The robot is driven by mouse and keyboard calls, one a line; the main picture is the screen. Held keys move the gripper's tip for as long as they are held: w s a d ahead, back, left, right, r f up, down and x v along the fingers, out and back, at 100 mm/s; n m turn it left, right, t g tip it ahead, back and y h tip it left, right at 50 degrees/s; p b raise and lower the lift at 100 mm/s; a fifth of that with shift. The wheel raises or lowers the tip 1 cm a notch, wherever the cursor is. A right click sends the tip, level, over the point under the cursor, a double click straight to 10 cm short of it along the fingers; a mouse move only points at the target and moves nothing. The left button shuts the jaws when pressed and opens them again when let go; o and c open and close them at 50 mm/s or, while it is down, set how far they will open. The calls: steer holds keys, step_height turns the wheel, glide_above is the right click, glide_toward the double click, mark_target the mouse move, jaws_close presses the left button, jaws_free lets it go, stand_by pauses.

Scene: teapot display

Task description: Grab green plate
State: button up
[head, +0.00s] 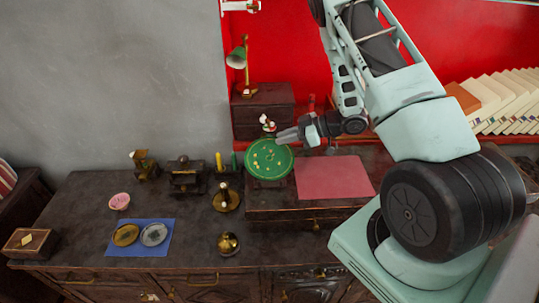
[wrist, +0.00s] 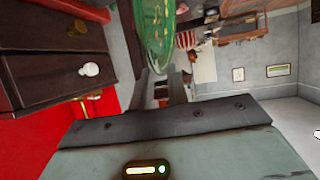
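The green plate (head: 269,160) has small coloured decorations and is tilted up on the raised wooden section in the head view. In the wrist view the plate (wrist: 158,22) shows nearly edge-on at the top centre, its lower end between the two fingers. My gripper (head: 280,136) reaches in from the right to the plate's upper right rim. The wrist view shows the fingers (wrist: 161,80) spread apart, one on each side of the plate's end. I cannot tell whether either finger touches it.
A pink mat (head: 335,178) lies right of the plate. A small white-topped figurine (head: 267,123) stands just behind it. A brass bell-like piece (head: 226,198) and a blue mat (head: 140,250) with two small plates are to the left. A lamp (head: 240,62) stands behind.

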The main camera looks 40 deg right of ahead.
steer(key=shift+p+x, duration=0.35)
steer(key=shift+x, duration=1.1)
jaws_close()
steer(key=shift+w+r, duration=0.1)
steer(key=shift+r, duration=0.1)
